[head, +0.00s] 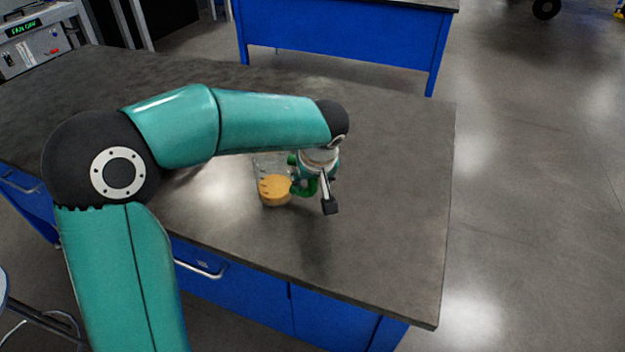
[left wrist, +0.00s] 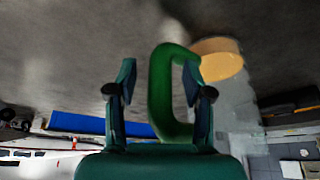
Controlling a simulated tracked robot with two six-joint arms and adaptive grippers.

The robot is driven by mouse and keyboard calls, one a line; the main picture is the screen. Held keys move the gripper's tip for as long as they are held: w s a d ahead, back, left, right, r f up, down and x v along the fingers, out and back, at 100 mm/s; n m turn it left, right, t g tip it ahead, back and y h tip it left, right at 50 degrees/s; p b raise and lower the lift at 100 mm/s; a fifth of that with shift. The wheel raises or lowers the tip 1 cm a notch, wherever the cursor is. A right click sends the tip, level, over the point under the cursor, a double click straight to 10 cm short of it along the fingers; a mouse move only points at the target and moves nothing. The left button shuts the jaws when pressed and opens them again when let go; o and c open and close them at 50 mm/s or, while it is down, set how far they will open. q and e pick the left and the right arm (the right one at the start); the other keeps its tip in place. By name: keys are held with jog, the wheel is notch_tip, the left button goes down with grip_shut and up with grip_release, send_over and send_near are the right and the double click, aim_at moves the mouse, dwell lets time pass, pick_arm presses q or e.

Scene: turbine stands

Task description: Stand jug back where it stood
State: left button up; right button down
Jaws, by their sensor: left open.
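The jug (head: 268,165) is a clear vessel with a green handle (left wrist: 160,95) and an orange-yellow layer (head: 275,190) at its bottom. It appears to stand upright on the grey worktop, partly hidden by my left arm and gripper in the head view. My left gripper (head: 325,195) is at the handle side of the jug. In the left wrist view my left gripper (left wrist: 160,95) is open, with a finger on each side of the handle. The orange-yellow layer also shows there (left wrist: 216,58). My right gripper is out of view.
The grey worktop (head: 390,200) is bare around the jug, with its right edge and front edge in view. Blue drawers (head: 235,290) are below it. Another blue bench (head: 340,40) stands behind. A device with a green display (head: 35,40) is at the far left.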

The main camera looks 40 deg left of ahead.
pick_arm(q)
jog(key=shift+o, duration=0.3)
jog(key=p+v, duration=0.2)
jog(key=v, duration=0.5)
jog(key=shift+p, duration=0.35)
dwell(0.5)
